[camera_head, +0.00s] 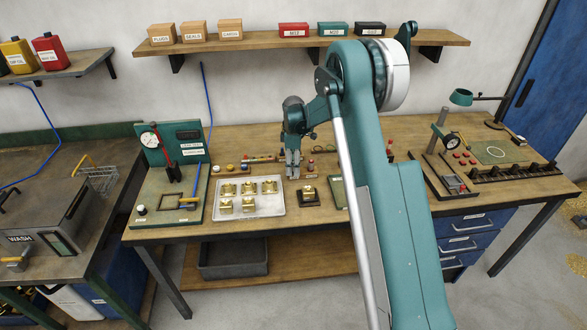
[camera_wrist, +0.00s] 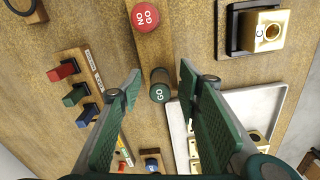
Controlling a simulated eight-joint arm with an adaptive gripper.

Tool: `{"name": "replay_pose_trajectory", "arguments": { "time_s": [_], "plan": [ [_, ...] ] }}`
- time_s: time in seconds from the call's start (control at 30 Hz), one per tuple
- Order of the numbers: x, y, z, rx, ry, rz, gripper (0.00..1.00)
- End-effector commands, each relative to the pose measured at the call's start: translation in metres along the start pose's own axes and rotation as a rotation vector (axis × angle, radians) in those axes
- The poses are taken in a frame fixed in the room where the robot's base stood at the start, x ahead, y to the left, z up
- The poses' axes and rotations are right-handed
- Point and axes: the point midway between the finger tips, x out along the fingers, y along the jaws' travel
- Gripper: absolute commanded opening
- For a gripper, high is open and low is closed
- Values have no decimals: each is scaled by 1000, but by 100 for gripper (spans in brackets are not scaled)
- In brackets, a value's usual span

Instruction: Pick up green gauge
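The green gauge (camera_wrist: 160,92), a short cylinder with a green cap marked GO, shows near the middle of the wrist view. It stands at the end of a wooden block (camera_wrist: 155,50), and the red gauge (camera_wrist: 145,17), marked NO GO, stands at the block's other end. My gripper (camera_wrist: 159,72) is open, with one green-padded finger on each side of the green gauge and visible gaps to it. In the head view my gripper (camera_head: 292,168) points down over the bench, behind the brass parts tray. I cannot make out the green gauge there.
A brass block (camera_wrist: 268,32) marked C sits in a dark holder close by. A pale tray (camera_head: 250,211) of brass parts lies in front of my gripper. A rack (camera_wrist: 75,88) with red, green and blue pieces stands left in the wrist view.

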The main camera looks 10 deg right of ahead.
Motion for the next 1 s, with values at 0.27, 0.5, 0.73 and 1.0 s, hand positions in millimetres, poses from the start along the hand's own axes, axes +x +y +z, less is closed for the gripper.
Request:
{"name": "replay_pose_trajectory", "arguments": {
  "time_s": [0.27, 0.5, 0.73, 1.0],
  "plan": [
    [0, 0, 0, 0, 0, 0, 34],
    [0, 0, 0, 0, 0, 0, 9],
    [0, 0, 0, 0, 0, 0, 4],
    [-6, 0, 0, 0, 0, 0, 4]
  ]
}}
